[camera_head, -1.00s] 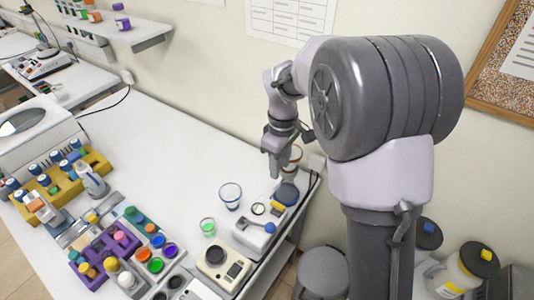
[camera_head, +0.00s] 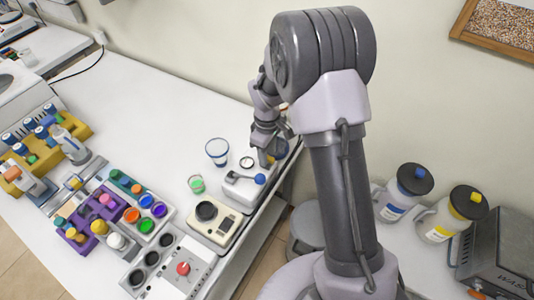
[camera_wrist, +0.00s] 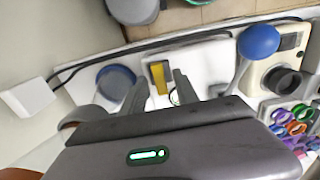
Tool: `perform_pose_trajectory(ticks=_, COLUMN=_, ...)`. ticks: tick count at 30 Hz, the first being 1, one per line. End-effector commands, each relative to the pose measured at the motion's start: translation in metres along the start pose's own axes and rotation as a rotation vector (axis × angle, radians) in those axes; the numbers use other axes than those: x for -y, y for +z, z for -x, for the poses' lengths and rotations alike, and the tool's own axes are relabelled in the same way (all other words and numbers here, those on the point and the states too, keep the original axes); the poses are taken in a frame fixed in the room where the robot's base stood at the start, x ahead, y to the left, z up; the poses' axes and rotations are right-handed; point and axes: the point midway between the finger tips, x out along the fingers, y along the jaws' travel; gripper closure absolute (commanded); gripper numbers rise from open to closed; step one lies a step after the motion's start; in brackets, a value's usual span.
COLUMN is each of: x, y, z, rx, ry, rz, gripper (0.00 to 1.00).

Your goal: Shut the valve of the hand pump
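The hand pump (camera_head: 243,188) is a white body with a blue ball-ended lever, near the right edge of the bench. In the wrist view its blue knob (camera_wrist: 258,42) is at the upper right. A yellow block, which looks like the pump's valve (camera_wrist: 158,72), shows between my fingers in the wrist view. My gripper (camera_head: 266,160) points down at the far end of the pump. Its fingers are apart, one on each side of the yellow valve in the picture; I cannot tell whether they touch it. The arm hides the valve in the head view.
A blue-topped round vessel (camera_wrist: 115,82) stands close beside the fingers. A beaker (camera_head: 217,151), a small green-filled cup (camera_head: 196,184) and a beige instrument (camera_head: 215,222) stand near the pump. A black cable (camera_wrist: 120,52) runs along the bench edge. The bench middle is clear.

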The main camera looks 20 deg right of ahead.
Motion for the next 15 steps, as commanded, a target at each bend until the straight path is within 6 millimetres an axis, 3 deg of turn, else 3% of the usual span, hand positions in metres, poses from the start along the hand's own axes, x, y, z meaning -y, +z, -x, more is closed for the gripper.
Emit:
perform_pose_trajectory(ticks=2, x=0.0000, y=0.0000, z=0.0004, rx=0.000, ry=0.000, rz=0.000, gripper=0.64)
perform_pose_trajectory(ticks=8, x=0.0000, y=0.0000, z=0.0006, rx=0.000, ry=0.000, rz=0.000, gripper=1.00)
perform_pose_trajectory(ticks=15, x=0.0000, y=0.0000, z=0.0006, rx=0.000, ry=0.000, rz=-0.004, gripper=1.00)
